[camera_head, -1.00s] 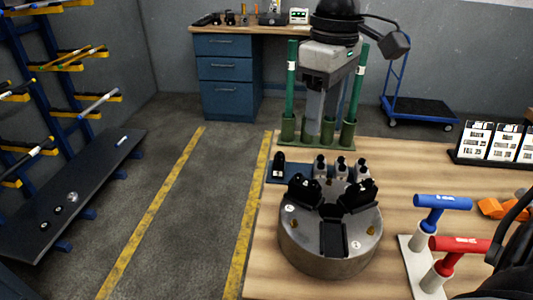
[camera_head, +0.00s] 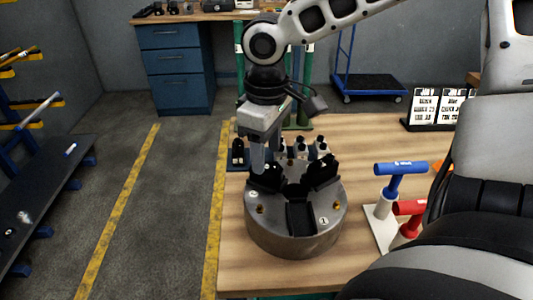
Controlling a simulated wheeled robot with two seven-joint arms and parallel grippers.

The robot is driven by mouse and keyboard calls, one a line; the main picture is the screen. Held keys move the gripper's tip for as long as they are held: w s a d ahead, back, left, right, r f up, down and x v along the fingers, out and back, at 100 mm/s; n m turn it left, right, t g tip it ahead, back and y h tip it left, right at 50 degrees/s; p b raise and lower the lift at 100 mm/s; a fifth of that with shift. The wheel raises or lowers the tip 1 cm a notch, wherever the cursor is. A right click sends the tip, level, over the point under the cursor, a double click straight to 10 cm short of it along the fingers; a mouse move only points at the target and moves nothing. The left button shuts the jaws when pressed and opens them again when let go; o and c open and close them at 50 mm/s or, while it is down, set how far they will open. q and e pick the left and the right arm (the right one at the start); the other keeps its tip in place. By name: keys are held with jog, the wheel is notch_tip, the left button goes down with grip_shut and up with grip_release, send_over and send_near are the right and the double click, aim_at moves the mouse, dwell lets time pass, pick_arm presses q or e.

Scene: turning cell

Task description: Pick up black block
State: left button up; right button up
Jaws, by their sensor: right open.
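A round grey chuck (camera_head: 290,240) stands on the wooden table and carries three black jaw blocks: a left one (camera_head: 266,180), a right one (camera_head: 323,172) and a front one (camera_head: 300,216). Another small black block (camera_head: 238,151) stands upright on a blue tray behind the chuck, at its left end. My right gripper (camera_head: 258,165) is open and points down just behind the left jaw block, to the right of the black block on the tray. Its fingers partly overlap the tray in view, and I cannot tell whether they touch anything. My left gripper is not in view.
Several grey-and-black pieces (camera_head: 300,147) stand behind the chuck. Green posts (camera_head: 306,85) rise at the table's back. A blue T-handle (camera_head: 400,168) and a red one (camera_head: 409,207) stand at right, with label cards (camera_head: 438,107) behind. The table's front left is bare.

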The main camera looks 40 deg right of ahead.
aim_at(267, 174)
jog(key=shift+f, duration=1.45)
grip_shut()
jog(key=shift+w+r, duration=0.1)
